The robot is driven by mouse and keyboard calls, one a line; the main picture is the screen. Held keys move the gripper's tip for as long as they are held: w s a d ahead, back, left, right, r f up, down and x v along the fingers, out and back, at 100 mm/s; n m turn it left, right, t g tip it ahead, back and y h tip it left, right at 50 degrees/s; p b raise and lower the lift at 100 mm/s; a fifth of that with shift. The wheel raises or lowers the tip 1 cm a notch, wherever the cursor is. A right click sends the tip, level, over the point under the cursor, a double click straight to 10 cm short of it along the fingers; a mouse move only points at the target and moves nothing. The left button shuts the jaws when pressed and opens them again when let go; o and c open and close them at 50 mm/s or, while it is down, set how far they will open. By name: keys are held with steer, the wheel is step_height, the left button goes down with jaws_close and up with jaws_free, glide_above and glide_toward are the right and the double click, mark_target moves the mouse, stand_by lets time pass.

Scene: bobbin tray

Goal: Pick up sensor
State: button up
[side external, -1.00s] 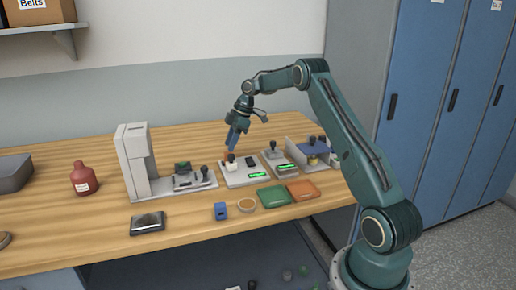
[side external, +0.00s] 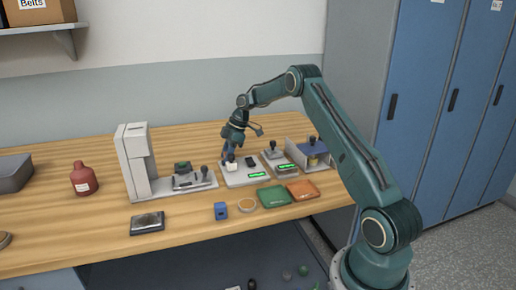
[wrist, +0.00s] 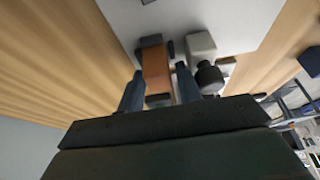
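An orange-brown block with dark ends (wrist: 156,69), likely the sensor, lies on a pale plate (wrist: 110,15) in the wrist view. My gripper (wrist: 160,88) is open, with its two dark fingers apart on either side of the block's near end. I see no clear contact between fingers and block. In the side external view my gripper (side external: 229,153) is low over the back left of the light plate with a green display (side external: 240,183). The block is hidden there behind the gripper.
A black knob (wrist: 209,77) and a white block (wrist: 200,44) stand close to my right finger in the wrist view. A grey press-like stand (side external: 135,160) is left of the plate. Green (side external: 274,197) and orange (side external: 302,191) trays lie in front.

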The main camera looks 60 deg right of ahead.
jaws_close()
steer(key=shift+r, duration=5)
